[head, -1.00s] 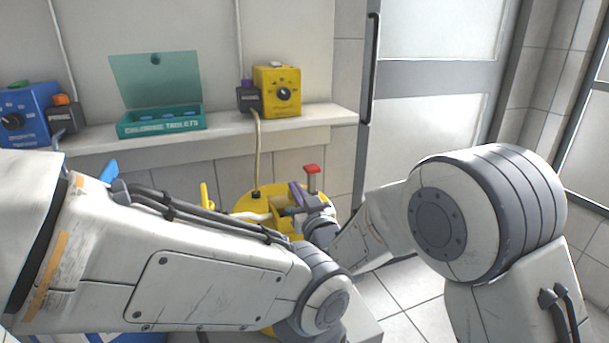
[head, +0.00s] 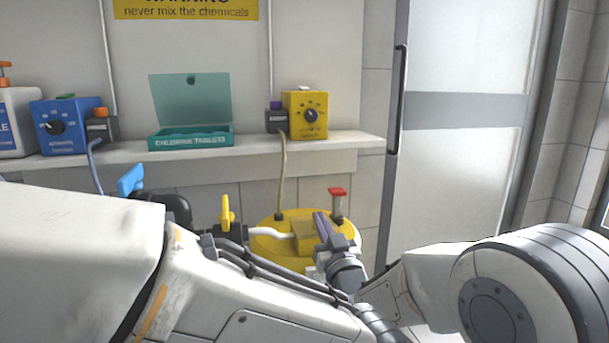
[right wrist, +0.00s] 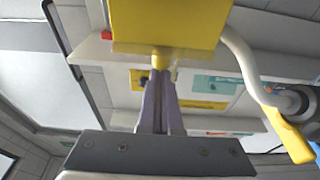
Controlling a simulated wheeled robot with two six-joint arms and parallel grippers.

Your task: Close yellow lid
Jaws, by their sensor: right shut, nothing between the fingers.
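The yellow lid (head: 305,236) shows as a yellow flap raised above the round yellow tank top (head: 268,243) in the head view. In the right wrist view the lid (right wrist: 168,22) fills the top middle as a flat yellow panel with a small yellow tab at its edge. My right gripper (head: 319,222) is beside the lid, its purple fingers closed together and empty. In the right wrist view its fingertips (right wrist: 160,75) are close to the tab; I cannot tell whether they touch. My left arm crosses the foreground; its gripper is out of view.
A red-handled valve (head: 337,200) stands right of the lid, and a yellow-handled valve (head: 226,212) with a white pipe stands left. Behind, a shelf (head: 350,142) carries a yellow pump (head: 306,128), an open teal tablet box (head: 190,140) and a blue pump (head: 65,140).

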